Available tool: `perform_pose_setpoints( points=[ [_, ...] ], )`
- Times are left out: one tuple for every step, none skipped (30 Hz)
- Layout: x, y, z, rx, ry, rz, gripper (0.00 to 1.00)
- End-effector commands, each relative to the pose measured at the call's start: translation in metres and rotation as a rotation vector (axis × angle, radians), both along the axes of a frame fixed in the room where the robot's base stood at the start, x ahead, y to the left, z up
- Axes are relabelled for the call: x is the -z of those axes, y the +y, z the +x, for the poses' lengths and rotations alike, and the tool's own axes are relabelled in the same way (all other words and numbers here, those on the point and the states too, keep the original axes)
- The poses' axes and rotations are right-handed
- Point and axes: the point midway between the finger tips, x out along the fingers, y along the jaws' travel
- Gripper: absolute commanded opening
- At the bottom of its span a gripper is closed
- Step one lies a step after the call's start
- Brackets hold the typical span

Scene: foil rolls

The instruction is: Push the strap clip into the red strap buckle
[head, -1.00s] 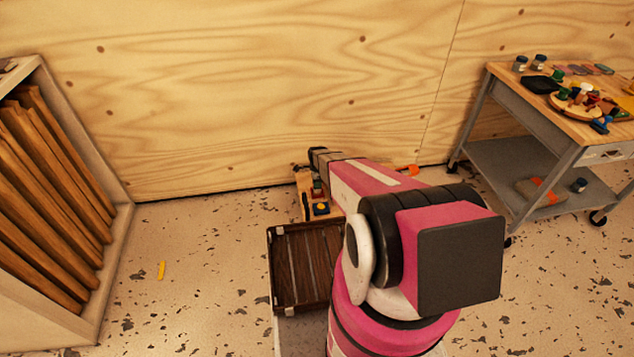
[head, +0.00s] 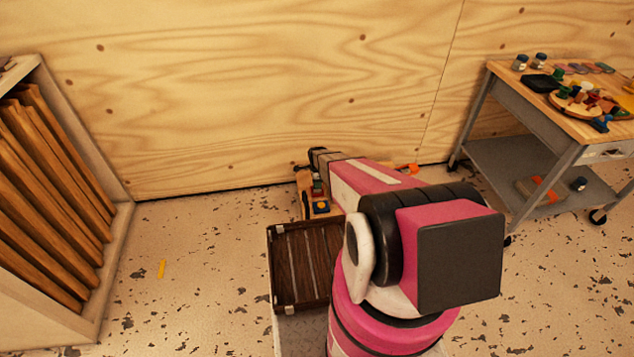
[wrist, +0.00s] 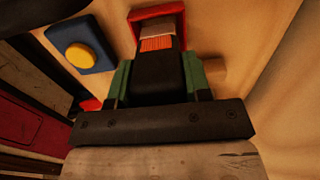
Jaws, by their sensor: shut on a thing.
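The red strap buckle (wrist: 181,22) is an open-ended frame on the wooden board, at the top of the wrist view. A brownish-grey piece lies inside the frame, with an orange ribbed band (wrist: 157,44) just below it. My gripper (wrist: 158,72) is shut, with green parts on both sides of a black block that runs up to the orange band. I take the block and band to be the strap clip, in line with the buckle. How deep the clip sits is hidden. In the head view my arm covers most of this spot.
A blue block with a yellow button (wrist: 82,57) is left of the buckle on the board (wrist: 235,35). A dark slatted crate (head: 272,262) stands in front of the board. The plywood wall (head: 230,100) is close behind. Open floor lies to the left.

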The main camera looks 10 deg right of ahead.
Motion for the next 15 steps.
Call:
perform_pose_setpoints(
  points=[
    [0.001,0.0,0.0,0.0,0.0,0.0,0.19],
    [0.001,0.0,0.0,0.0,0.0,0.0,0.19],
    [0.002,0.0,0.0,0.0,0.0,0.0,0.19],
    [0.003,0.0,0.0,0.0,0.0,0.0,0.19],
    [0.004,0.0,0.0,0.0,0.0,0.0,0.19],
    [0.005,0.0,0.0,0.0,0.0,0.0,0.19],
    [0.005,0.0,0.0,0.0,0.0,0.0,0.19],
    [0.006,0.0,0.0,0.0,0.0,0.0,0.19],
    [0.007,0.0,0.0,0.0,0.0,0.0,0.19],
    [0.008,0.0,0.0,0.0,0.0,0.0,0.19],
    [0.009,0.0,0.0,0.0,0.0,0.0,0.19],
    [0.01,0.0,0.0,0.0,0.0,0.0,0.19],
    [0.01,0.0,0.0,0.0,0.0,0.0,0.19],
    [0.011,0.0,0.0,0.0,0.0,0.0,0.19],
    [0.011,0.0,0.0,0.0,0.0,0.0,0.19]
  ],
)
